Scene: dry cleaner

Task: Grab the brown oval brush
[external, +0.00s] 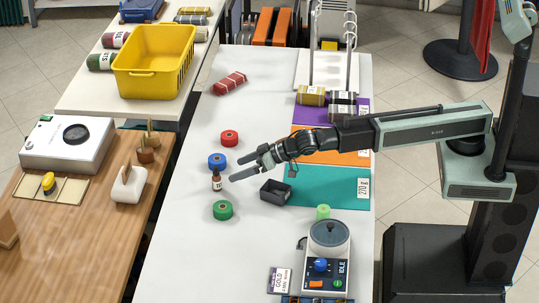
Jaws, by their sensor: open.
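I cannot make out a brown oval brush for certain. Small brown round pieces with upright stems (146,155) stand on the wooden table at the left, too small to identify. My gripper (238,167) reaches left over the white table. Its two fingers are apart, with nothing seen between them.
A dark open tray (275,193) is below my arm. A yellow basket (153,82) stands at the back left. A device with a round lid (328,236) is at the front.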

